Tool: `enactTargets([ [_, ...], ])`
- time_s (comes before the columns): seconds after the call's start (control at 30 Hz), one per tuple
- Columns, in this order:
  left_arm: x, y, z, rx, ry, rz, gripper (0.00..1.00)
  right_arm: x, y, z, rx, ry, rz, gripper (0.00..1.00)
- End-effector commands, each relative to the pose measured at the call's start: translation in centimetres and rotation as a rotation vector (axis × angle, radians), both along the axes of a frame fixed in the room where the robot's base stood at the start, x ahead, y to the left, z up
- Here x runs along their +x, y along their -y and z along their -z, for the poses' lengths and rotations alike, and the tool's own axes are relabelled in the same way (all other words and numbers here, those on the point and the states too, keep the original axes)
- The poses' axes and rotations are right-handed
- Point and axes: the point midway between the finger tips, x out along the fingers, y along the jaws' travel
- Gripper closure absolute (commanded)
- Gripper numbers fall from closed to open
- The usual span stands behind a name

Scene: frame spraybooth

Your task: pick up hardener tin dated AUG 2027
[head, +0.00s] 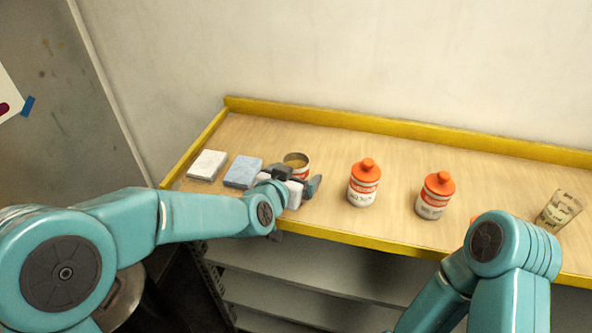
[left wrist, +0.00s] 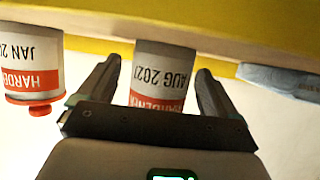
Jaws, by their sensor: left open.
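The hardener tin labelled AUG 2027 (left wrist: 160,75) appears upside down in the left wrist view, between the fingers of my left gripper (left wrist: 158,68). The gripper is open, with a finger on each side of the tin; its lower picture part is hidden by the palm. My right gripper is out of view.
Two orange-capped containers (head: 363,186) (head: 434,198) stand to the right. A blue block (head: 243,172) and a white block (head: 207,165) lie to the left. A yellow raised edge (head: 400,127) runs along the bench's back.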

Motion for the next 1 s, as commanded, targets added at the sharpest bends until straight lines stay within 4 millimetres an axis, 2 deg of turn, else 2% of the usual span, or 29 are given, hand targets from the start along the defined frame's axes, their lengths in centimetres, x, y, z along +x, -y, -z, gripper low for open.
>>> enactTargets([
  [0.1,0.7,0.3,0.3,-0.001,0.000,0.000,0.07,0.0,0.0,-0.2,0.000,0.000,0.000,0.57],
  [0.3,0.8,0.3,0.4,-0.001,0.000,0.000,0.07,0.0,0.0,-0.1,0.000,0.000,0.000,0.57],
  [0.37,0.8,0.3,0.4,-0.001,0.000,0.000,0.23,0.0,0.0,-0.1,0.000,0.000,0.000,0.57],
  [0.5,0.7,0.3,0.4,-0.001,0.000,0.000,0.69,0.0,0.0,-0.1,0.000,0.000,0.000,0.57],
  [0.8,0.8,0.3,0.2,-0.001,0.001,0.000,0.70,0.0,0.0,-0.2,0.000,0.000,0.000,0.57],
  [1.0,0.8,0.3,-1.9,-0.001,0.004,-0.001,0.69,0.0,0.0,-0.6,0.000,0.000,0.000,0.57],
])
